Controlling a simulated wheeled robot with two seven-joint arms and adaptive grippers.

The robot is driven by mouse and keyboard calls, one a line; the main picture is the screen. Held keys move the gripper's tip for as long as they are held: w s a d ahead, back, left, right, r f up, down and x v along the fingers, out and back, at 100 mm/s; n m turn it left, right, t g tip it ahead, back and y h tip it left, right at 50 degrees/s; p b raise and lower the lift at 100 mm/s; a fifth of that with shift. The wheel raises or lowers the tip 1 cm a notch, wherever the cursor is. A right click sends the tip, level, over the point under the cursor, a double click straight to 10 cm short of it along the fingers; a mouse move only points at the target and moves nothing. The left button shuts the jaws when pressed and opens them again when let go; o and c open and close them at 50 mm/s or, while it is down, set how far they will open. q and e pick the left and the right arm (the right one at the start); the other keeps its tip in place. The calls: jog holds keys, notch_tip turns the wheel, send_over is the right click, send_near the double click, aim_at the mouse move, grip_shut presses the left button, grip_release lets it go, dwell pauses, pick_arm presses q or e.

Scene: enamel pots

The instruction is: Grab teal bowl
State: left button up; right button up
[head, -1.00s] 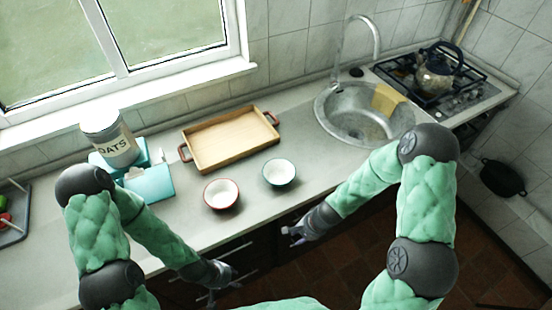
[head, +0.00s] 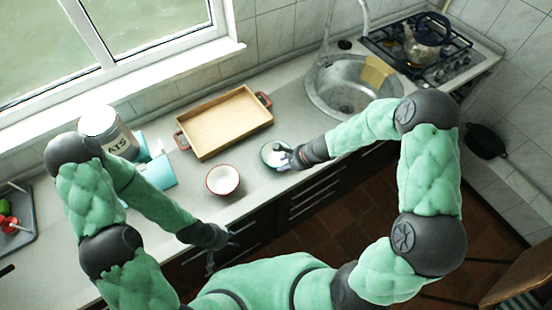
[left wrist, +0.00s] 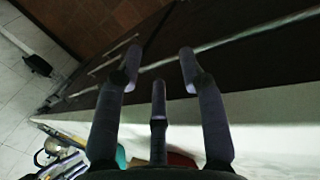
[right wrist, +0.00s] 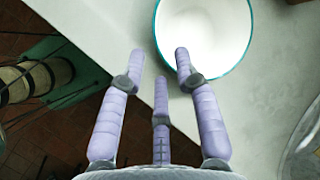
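The teal bowl (head: 270,152), white inside with a teal rim, stands upright on the counter, partly hidden by my right gripper (head: 292,157). The bowl also shows at the top of the right wrist view (right wrist: 205,30). There my right gripper (right wrist: 160,75) has its fingers spread, one fingertip overlapping the bowl's near rim; I cannot tell whether it touches. My left gripper (head: 222,245) is in front of the counter's front edge, away from the bowl. In the left wrist view it (left wrist: 160,70) is open and empty.
A red-rimmed white bowl (head: 222,180) stands left of the teal bowl. A wooden tray (head: 225,125) lies behind both. The sink (head: 345,88) and stove (head: 425,50) are to the right. An oats canister (head: 105,130) and light-blue boxes (head: 158,172) are to the left.

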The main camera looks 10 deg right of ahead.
aim_at(271, 159)
jog(key=shift+b+x, duration=0.65)
jog(key=shift+x, duration=2.1)
jog(key=shift+w+d, duration=0.15)
jog(key=shift+d, duration=0.05)
grip_shut()
